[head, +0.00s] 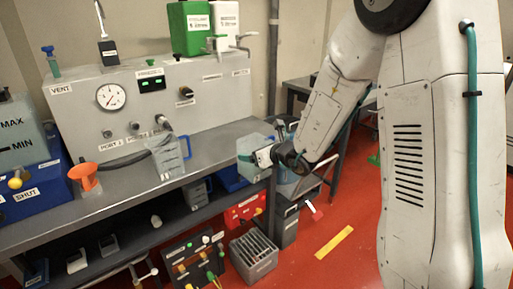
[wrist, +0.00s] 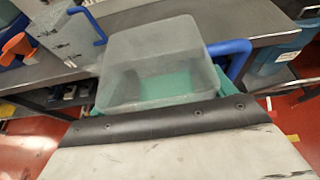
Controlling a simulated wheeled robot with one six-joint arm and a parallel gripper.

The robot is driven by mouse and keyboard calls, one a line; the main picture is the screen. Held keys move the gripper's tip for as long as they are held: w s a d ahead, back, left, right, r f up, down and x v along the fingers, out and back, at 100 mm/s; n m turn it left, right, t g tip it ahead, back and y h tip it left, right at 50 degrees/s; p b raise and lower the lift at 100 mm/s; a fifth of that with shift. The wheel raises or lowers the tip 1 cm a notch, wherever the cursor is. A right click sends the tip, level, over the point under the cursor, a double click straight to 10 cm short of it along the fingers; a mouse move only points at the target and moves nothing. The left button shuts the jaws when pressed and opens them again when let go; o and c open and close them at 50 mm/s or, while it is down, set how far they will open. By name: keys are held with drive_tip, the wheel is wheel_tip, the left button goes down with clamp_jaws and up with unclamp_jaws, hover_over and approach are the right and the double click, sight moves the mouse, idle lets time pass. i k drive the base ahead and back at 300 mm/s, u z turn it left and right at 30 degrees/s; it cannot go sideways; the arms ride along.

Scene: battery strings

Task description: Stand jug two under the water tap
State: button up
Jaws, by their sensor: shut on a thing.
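A clear jug (head: 250,146) with a blue handle is in my gripper (head: 276,155), off the right front edge of the bench. The wrist view looks down into this jug (wrist: 158,65), which shows a greenish bottom; its blue handle (wrist: 238,58) is to the right. My gripper is shut on it; the fingertips are partly hidden. I cannot read a number on it. A second clear jug (head: 167,157) with a blue handle stands on the bench under a grey spout (head: 163,121). A white tank (head: 226,16) with a tap (head: 241,42) sits on the panel; its label is unclear.
A green tank (head: 189,27) stands beside the white one. An orange funnel (head: 86,176) is at the bench's left. The bench top (head: 215,146) is clear right of the standing jug. A grey crate (head: 253,257) and a red box (head: 245,210) are below.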

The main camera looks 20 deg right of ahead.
sight(254, 123)
drive_tip(key=z, duration=0.05)
drive_tip(key=k, duration=0.1)
drive_tip(key=z, duration=2.05)
drive_tip(key=k, duration=0.5)
drive_tip(key=u, duration=2)
drive_tip(key=i, duration=1.8)
